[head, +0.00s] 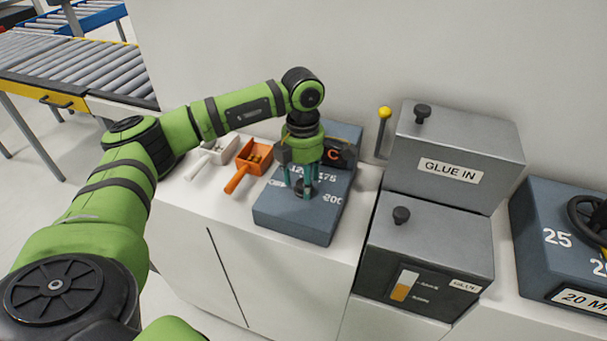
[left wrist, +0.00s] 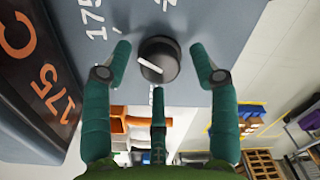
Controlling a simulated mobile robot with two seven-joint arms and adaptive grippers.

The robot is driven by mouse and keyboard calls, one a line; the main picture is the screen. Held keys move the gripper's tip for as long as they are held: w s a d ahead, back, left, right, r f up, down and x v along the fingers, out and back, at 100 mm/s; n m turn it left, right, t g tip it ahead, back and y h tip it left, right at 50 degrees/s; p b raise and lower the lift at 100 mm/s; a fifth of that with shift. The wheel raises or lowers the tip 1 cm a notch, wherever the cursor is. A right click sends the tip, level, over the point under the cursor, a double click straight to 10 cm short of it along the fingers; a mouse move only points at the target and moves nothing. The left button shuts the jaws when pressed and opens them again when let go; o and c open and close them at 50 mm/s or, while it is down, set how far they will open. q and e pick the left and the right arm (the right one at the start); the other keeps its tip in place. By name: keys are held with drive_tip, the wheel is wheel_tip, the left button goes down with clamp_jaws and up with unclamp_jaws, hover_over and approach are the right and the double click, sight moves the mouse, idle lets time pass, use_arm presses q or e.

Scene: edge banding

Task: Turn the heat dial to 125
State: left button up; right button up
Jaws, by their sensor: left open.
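The heat dial is a round black knob (left wrist: 158,60) with a white pointer mark, on a blue-grey box (head: 292,222). My left gripper (head: 302,188) is open above this box. In the left wrist view, its green fingers stand spread around the knob, with visible gaps and no clear contact. The numeral 175 (left wrist: 95,20) shows beside the knob; another numeral at the top edge is cut off. In the head view the gripper covers most of the dial and part of the scale. A dark display (left wrist: 33,75) reads 175 C in orange. My right gripper is not seen.
Left of the box lie an orange scoop tray (head: 252,156) and a white one (head: 213,152). Right of it stand a yellow-tipped lever (head: 384,113), the grey GLUE IN box (head: 455,145) and a blue box with a handwheel (head: 550,255). A wall rises behind.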

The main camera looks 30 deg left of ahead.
use_arm(q)
drive_tip(key=shift+f, duration=0.1)
drive_tip(key=c, duration=1.1)
drive_tip(key=shift+c, duration=0.2)
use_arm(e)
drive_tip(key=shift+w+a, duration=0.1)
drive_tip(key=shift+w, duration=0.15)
use_arm(q)
drive_tip(key=shift+n, duration=0.3)
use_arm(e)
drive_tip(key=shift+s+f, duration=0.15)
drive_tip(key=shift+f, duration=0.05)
use_arm(q)
drive_tip(key=shift+f+n+b, duration=0.1)
drive_tip(key=shift+n+b, duration=0.2)
drive_tip(key=shift+b, duration=0.05)
drive_tip(key=n+b, duration=0.2)
drive_tip(key=n, duration=0.2)
drive_tip(key=n+b, duration=0.1)
drive_tip(key=n, duration=0.2)
drive_tip(key=shift+s+d, duration=0.1)
drive_tip(key=shift+n+b, duration=0.45)
drive_tip(key=shift+n, duration=1.25)
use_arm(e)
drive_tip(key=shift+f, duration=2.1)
